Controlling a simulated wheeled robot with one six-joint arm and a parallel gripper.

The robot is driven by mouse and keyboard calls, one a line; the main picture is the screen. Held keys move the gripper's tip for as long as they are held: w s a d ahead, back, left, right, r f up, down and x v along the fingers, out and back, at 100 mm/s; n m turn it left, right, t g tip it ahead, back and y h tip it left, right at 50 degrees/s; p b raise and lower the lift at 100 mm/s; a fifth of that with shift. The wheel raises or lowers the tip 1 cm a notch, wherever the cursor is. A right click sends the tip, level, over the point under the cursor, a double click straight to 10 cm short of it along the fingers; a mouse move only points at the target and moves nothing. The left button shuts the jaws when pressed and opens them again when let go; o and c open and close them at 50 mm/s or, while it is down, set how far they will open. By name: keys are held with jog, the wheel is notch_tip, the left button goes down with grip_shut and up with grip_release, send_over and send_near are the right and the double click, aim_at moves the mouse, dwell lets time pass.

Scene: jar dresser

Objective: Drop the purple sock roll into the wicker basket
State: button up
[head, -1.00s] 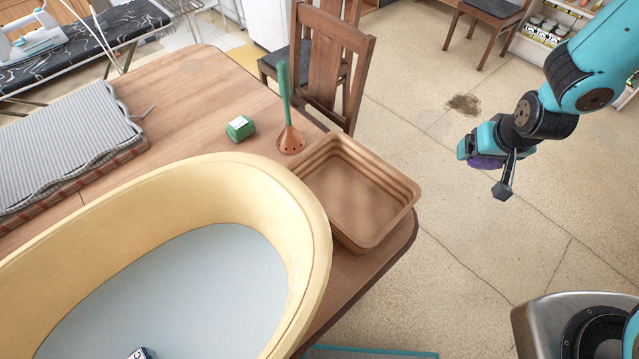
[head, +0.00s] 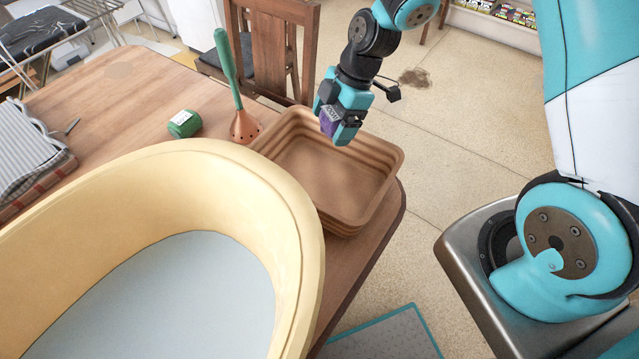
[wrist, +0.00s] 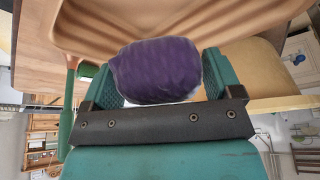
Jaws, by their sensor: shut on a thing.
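My gripper (head: 342,122) is shut on the purple sock roll (head: 328,121). In the wrist view the sock roll (wrist: 157,70) sits between the two teal fingers. The wicker basket (head: 350,214) is a brown, ribbed, square container at the table's right corner. Its inside looks empty where it shows. In the head view my gripper and the roll appear over the basket's far part, above its rim. In the wrist view the basket (wrist: 230,25) fills the area behind the roll.
A big cream tub (head: 285,190) stands left of the basket, close to it. A copper plunger-like tool with a green handle (head: 228,68) and a green box (head: 184,123) are behind. A wooden chair (head: 275,50) stands beyond the table (head: 120,90).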

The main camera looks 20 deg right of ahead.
jog(key=n, duration=0.1)
jog(key=a+f+n+g+b, duration=0.1)
jog(key=n, duration=0.1)
jog(key=s+n, duration=0.1)
jog(key=n, duration=0.1)
jog(key=shift+a+f+g+h+b, duration=0.2)
jog(key=shift+g+h+b, duration=0.1)
jog(key=shift+g+b, duration=0.1)
notch_tip(320, 180, down, 6)
jog(key=b, duration=0.4)
jog(key=shift+r, duration=0.25)
jog(key=o, duration=0.7)
jog(key=shift+o, duration=0.2)
jog(key=shift+r, duration=0.1)
jog(key=v, duration=1.7)
jog(key=shift+r, duration=0.15)
